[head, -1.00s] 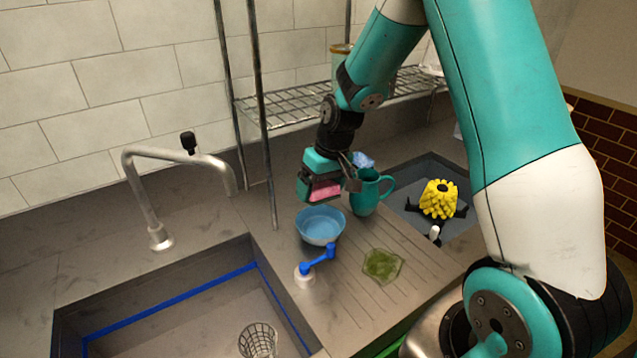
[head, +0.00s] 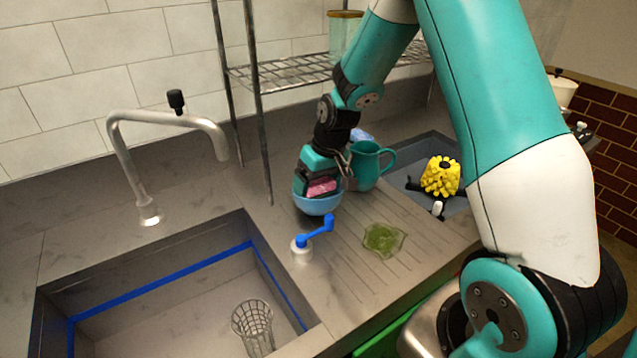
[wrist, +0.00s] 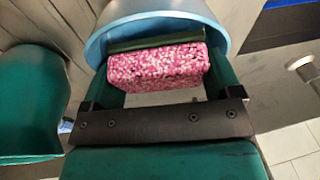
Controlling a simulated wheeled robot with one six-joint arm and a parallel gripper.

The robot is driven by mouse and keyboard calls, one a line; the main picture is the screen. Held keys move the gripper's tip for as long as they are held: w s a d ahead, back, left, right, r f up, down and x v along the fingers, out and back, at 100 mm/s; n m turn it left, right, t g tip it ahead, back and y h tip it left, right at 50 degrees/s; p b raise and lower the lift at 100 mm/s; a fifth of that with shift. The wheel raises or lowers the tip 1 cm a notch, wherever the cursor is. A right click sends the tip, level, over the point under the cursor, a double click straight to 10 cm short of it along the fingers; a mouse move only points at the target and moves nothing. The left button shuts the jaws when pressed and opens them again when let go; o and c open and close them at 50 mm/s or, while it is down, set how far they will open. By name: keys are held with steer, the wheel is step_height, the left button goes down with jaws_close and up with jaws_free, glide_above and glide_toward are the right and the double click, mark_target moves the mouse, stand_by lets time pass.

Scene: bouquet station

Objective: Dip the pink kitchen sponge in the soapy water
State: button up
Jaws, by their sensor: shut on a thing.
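The pink kitchen sponge (head: 321,187) is held between the fingers of my gripper (head: 322,184). In the wrist view the sponge (wrist: 158,68) is speckled pink with a green layer along its far side, and my gripper (wrist: 165,85) is shut on it. The light blue bowl (head: 318,206) stands on the drainboard beneath the gripper. The sponge is at the bowl's mouth, and the rim (wrist: 95,48) curves around its far side in the wrist view. The soapy water is hidden, so I cannot tell whether the sponge touches it.
A teal mug (head: 366,168) stands close right of the gripper. A blue-handled tap piece (head: 316,236) and a green glass dish (head: 383,239) are in front. The large sink (head: 170,310) holds a wire cup (head: 254,325). A yellow brush (head: 441,176) sits in the right basin. Rack posts (head: 262,130) rise behind.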

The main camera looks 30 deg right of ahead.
mark_target(313, 182)
steer(key=shift+s+a+f+g, duration=0.15)
steer(key=shift+s+f+g, duration=0.15)
steer(key=shift+s+f, duration=0.4)
steer(key=shift+w+r+p, duration=0.2)
steer(key=shift+r+p, duration=1.15)
steer(key=shift+r, duration=0.25)
steer(key=shift+w+r+p, duration=0.15)
steer(key=shift+r+p, duration=1.15)
steer(key=shift+r, duration=0.25)
steer(key=p+v, duration=0.3)
steer(key=v, duration=0.1)
steer(key=shift+w+a+r, duration=0.2)
steer(key=shift+w+a, duration=0.05)
steer(key=shift+a, duration=0.05)
steer(key=shift+f, duration=0.1)
